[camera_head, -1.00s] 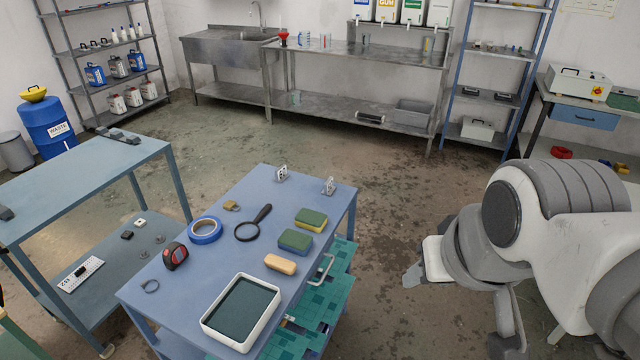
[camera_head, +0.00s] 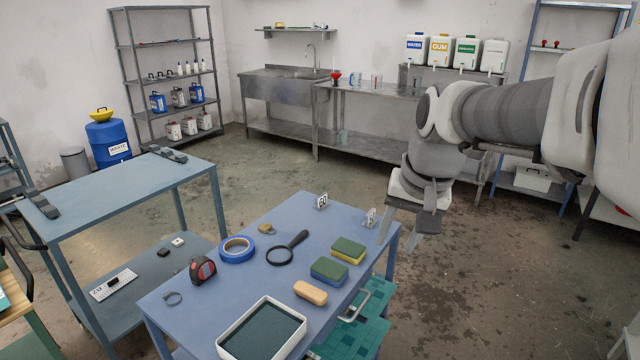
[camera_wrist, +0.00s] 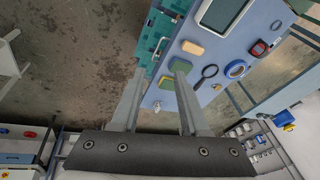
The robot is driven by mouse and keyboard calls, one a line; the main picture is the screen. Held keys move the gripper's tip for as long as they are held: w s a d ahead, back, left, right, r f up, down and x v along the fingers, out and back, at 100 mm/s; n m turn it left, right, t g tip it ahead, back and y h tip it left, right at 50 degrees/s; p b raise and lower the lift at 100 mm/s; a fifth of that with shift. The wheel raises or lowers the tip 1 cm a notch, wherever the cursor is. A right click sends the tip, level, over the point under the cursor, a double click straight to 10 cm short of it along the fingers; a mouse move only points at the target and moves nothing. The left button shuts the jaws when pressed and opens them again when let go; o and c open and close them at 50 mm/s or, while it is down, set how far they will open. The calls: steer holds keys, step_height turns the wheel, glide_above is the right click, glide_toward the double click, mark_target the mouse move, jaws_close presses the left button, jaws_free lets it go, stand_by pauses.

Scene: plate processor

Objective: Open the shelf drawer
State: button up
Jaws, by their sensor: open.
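A teal patterned drawer (camera_head: 372,318) shows under the right side of the blue table (camera_head: 235,283), with a pale bar handle (camera_head: 354,306) on it. The table top hides part of the drawer, and I cannot tell how far it stands out. In the wrist view the drawer (camera_wrist: 165,25) and its handle (camera_wrist: 158,46) lie beyond my fingertips. My gripper (camera_head: 400,232) is open and empty, pointing down, above and beyond the table's far right corner. Its two fingers also show in the wrist view (camera_wrist: 161,74), apart from the handle.
On the table lie sponges (camera_head: 330,271), a tan block (camera_head: 310,292), a magnifier (camera_head: 288,248), blue tape (camera_head: 237,249), a tape measure (camera_head: 202,270) and a white tray (camera_head: 225,347). Another table (camera_head: 120,195) stands left. Floor right of the blue table is clear.

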steer(key=w+f+m+g+b, duration=0.15)
steer(key=w+f+b, duration=0.25)
steer(key=w+f, duration=0.55)
steer(key=m+b, duration=0.2)
steer(key=b, duration=0.2)
glide_toward(359, 308)
steer(key=shift+g+y, duration=0.25)
steer(key=shift+y, duration=0.15)
steer(key=f+b, duration=0.1)
steer(key=f, duration=0.1)
steer(key=f+b, duration=0.1)
steer(key=f, duration=0.2)
steer(key=w+f+b, duration=0.1)
steer(key=f, duration=0.1)
steer(key=shift+a+f, duration=0.3)
steer(key=shift+a, duration=0.05)
jaws_close()
steer(key=shift+w, duration=0.1)
